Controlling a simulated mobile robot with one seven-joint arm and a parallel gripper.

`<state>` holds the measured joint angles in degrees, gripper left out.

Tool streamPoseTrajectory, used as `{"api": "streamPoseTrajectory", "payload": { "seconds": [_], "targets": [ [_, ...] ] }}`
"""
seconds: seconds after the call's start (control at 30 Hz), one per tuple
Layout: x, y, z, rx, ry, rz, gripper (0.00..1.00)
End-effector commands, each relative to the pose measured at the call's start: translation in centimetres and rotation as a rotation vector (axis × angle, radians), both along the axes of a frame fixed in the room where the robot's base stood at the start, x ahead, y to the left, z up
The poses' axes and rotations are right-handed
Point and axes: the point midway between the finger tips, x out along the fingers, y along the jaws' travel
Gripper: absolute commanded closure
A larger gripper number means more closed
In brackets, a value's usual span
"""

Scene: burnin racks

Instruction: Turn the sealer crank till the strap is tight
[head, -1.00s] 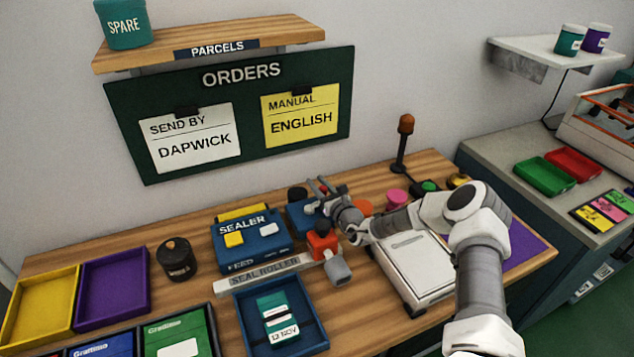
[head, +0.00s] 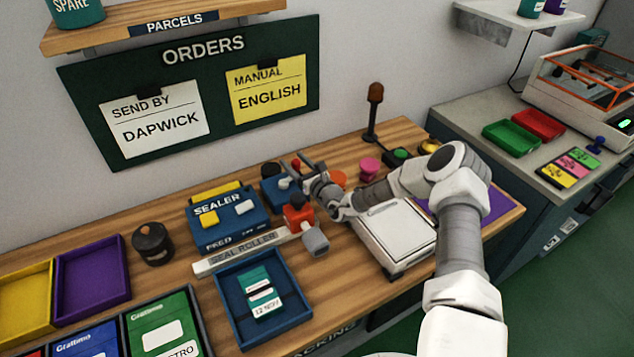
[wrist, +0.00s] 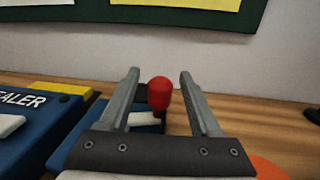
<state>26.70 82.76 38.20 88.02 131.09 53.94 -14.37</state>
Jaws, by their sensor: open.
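The blue sealer (head: 228,228) stands on the wooden bench. A smaller blue unit (head: 272,190) stands beside it, under my gripper. In the wrist view a red knob (wrist: 160,92) rises above this blue unit (wrist: 82,140), on what looks like a crank. My gripper (wrist: 160,76) is open, with its fingers on either side of the knob and a gap on both sides. In the head view my gripper (head: 298,165) hides much of the unit. The seal roller bar (head: 240,253) lies in front of the sealer. I cannot make out the strap.
A blue tray (head: 227,318) holds a teal packet (head: 262,290). A red block (head: 298,212) with a grey end stands close below my gripper. A white scale-like box (head: 395,235) sits under my arm. A lamp post (head: 373,110) stands behind.

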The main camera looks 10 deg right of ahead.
Motion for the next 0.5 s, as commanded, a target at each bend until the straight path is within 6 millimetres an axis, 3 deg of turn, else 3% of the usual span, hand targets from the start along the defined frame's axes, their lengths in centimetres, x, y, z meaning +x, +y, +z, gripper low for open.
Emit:
{"api": "streamPoseTrajectory", "payload": {
  "seconds": [0.5],
  "targets": [
    [-9.5,-5.5,0.0,-0.001,0.000,-0.002,0.36]
  ]
}}
